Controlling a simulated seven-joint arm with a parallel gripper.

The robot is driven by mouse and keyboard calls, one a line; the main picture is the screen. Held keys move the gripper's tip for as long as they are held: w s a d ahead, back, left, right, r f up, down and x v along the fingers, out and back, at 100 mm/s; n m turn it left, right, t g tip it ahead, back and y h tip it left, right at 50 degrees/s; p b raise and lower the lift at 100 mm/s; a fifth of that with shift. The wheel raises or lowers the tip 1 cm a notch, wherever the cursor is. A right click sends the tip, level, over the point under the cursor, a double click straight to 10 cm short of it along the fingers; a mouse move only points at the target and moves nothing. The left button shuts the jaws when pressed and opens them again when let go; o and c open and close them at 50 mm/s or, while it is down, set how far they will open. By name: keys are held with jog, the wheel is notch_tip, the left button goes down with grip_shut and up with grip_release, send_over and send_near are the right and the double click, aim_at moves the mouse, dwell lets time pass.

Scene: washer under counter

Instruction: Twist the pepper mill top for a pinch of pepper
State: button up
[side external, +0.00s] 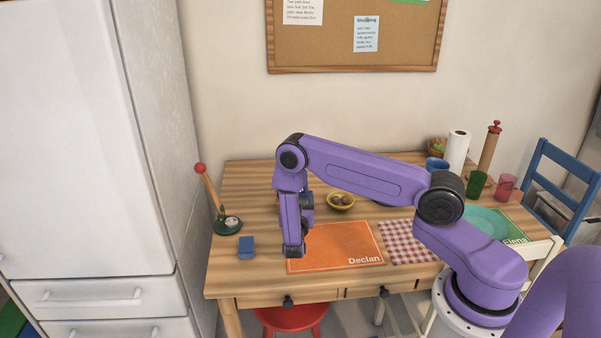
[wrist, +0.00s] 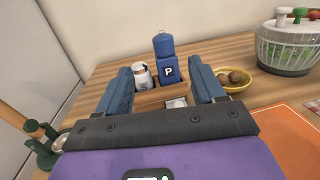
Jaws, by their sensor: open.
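In the wrist view the mill shows between and beyond the fingers, with nothing held. Whether the fingers touch the caddy cannot be told. In the side view my arm hides the mill, and the fingers cannot be made out.
A white shaker (wrist: 142,76) stands left of the mill. A yellow bowl (side external: 341,201) is to its right, with a salad spinner (wrist: 287,45) farther right. A blue block (side external: 246,246) and a green-based stand (side external: 227,227) are at the left. The orange placemat (side external: 330,245) is bare.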

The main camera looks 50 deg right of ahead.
jog(key=shift+n+t+y, duration=0.5)
jog(key=shift+y, duration=0.4)
jog(key=x, duration=0.5)
jog(key=s+d+x, duration=0.1)
jog(key=x, duration=1)
jog(key=shift+s+d+f, duration=0.1)
jog(key=shift+d, duration=0.2)
jog(key=c, duration=1)
